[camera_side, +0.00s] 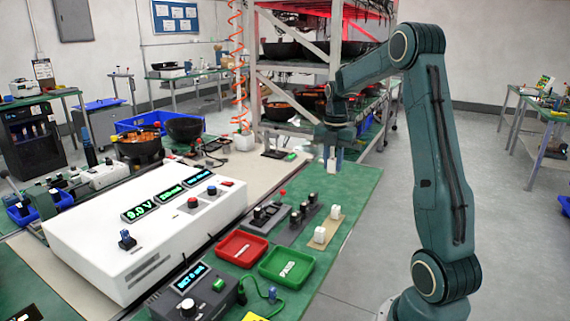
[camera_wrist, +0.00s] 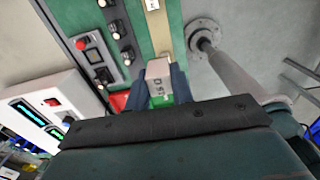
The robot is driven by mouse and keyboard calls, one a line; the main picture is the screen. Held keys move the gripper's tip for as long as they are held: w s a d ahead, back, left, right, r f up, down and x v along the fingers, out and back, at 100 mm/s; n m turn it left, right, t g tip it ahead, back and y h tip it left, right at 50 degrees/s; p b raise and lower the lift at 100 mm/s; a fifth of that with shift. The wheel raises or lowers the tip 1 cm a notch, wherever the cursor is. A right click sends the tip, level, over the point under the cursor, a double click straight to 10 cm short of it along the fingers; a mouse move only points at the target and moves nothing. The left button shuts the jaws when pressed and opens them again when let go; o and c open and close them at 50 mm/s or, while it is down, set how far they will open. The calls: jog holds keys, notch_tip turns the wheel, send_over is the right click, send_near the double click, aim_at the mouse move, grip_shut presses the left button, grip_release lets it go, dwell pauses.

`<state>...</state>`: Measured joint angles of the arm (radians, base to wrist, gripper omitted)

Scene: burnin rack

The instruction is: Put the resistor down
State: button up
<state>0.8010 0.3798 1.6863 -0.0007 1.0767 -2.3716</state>
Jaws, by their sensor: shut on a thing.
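My gripper (camera_side: 332,150) is shut on a white block-shaped resistor (camera_side: 332,164), which hangs below the fingers, above the right part of the green work table. In the wrist view the resistor (camera_wrist: 158,70) sits between the two dark fingers, with dark marking on its face. In the side view a beige strip (camera_side: 326,228) on the table carries two more white blocks (camera_side: 320,234). The strip (camera_wrist: 158,35) also shows beyond the held resistor in the wrist view. The held resistor is clear of the table.
A red tray (camera_side: 222,255) and a green PASS tray (camera_side: 270,277) lie in front. Dark fixtures (camera_side: 290,232) with black knob-like parts stand left of the strip. A large white instrument (camera_side: 150,245) with green displays stands further left. Behind my gripper is a metal rack (camera_side: 333,60).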

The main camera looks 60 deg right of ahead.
notch_tip(320, 180, down, 16)
jog(key=shift+r, duration=0.15)
dwell(0.5)
jog(key=shift+f, duration=2.15)
jog(key=shift+f, duration=0.15)
jog(key=o, duration=1)
notch_tip(320, 180, up, 12)
jog(key=shift+r, duration=0.2)
